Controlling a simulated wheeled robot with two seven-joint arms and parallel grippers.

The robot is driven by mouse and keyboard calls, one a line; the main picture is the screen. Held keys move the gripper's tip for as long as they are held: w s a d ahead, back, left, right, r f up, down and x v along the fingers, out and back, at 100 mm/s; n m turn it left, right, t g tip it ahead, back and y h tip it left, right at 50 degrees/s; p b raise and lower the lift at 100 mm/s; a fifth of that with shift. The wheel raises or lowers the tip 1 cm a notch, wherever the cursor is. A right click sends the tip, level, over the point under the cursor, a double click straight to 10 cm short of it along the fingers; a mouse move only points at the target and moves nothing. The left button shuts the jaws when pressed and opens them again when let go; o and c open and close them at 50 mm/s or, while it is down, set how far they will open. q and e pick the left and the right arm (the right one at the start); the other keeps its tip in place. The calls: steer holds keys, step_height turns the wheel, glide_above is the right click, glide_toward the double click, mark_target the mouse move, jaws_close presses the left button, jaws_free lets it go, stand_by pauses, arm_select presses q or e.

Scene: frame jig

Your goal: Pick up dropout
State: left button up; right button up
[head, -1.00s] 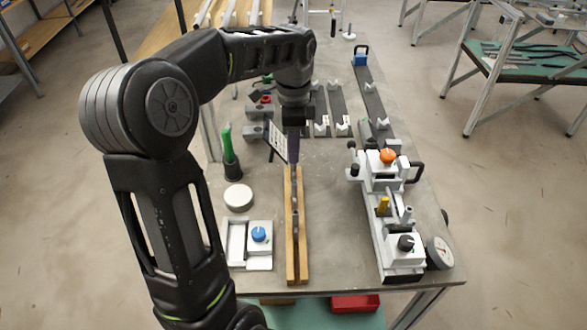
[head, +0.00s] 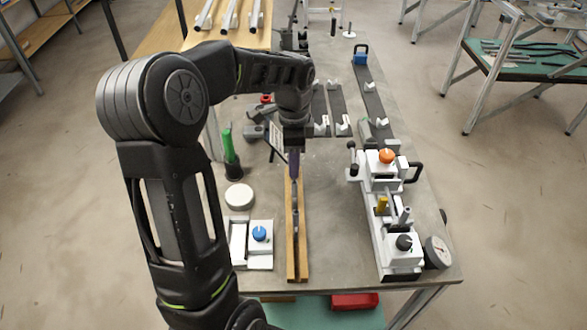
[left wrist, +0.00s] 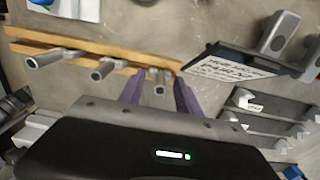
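A wooden two-rail rack (head: 303,262) stands on the grey table and holds several small grey metal dropouts in its slot. The left wrist view shows the rack (left wrist: 110,57) with three dropouts, one left (left wrist: 45,59), one middle (left wrist: 103,70) and one right (left wrist: 160,82). My left gripper (head: 293,172) points down over the rack's far end. Its two purple fingers (left wrist: 158,92) are apart, one on each side of the right dropout. I cannot tell whether they touch it. My right gripper is in neither view.
A clamping fixture (head: 392,215) with orange and black knobs stands at the right. A white tray (head: 237,262) with a blue knob, a round white lid (head: 239,196) and a green-handled tool (head: 229,148) are left of the rack. A dark sign (left wrist: 235,65) stands near the gripper.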

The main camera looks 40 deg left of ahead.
arm_select(q)
steer(key=shift+c, duration=0.6)
jaws_close()
